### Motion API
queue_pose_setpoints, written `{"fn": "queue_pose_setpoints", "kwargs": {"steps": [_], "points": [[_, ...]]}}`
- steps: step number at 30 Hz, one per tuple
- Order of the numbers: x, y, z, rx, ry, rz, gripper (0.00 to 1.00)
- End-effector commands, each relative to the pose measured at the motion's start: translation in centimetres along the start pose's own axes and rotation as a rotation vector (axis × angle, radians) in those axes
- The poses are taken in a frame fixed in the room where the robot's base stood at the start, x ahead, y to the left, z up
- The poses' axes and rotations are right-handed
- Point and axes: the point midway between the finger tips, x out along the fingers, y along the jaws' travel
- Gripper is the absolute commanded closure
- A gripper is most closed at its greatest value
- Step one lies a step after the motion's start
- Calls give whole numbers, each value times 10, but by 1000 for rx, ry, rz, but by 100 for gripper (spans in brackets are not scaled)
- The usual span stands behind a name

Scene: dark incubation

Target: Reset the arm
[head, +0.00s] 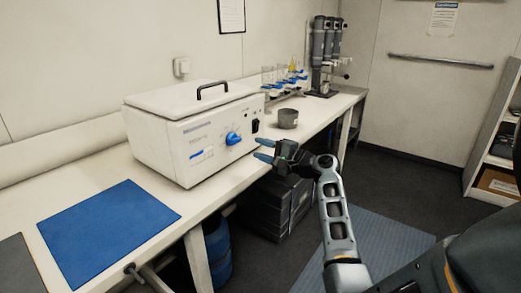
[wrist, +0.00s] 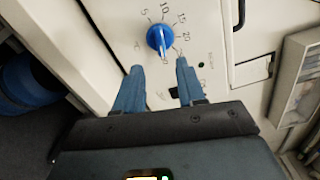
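My gripper (head: 265,150) is at the end of my arm, in front of the white incubator box near the bench's front edge. In the wrist view its two blue fingers (wrist: 158,82) are spread apart with nothing between them. The white box (head: 190,135) has a closed lid with a black handle. Its front carries a blue dial (head: 233,138), which also shows in the wrist view (wrist: 160,38), just beyond the fingertips and apart from them. Numbers are printed around the dial.
Glassware on blue stands (head: 285,80) and a dark dispenser unit (head: 325,50) are farther back. A blue mat (head: 108,232) lies at front left. Dark crates (head: 278,205) sit below the bench. Shelves (head: 495,150) stand at right.

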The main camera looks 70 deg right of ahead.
Motion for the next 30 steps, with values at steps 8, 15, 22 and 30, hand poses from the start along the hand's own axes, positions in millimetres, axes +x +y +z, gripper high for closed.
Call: {"fn": "queue_pose_setpoints", "kwargs": {"steps": [8,15,22,30], "points": [[0,0,0,0,0,0,61],[-3,26,14,-34,16,46,61],[-33,119,74,-237,62,219,61],[-102,194,151,-574,51,374,61]]}}
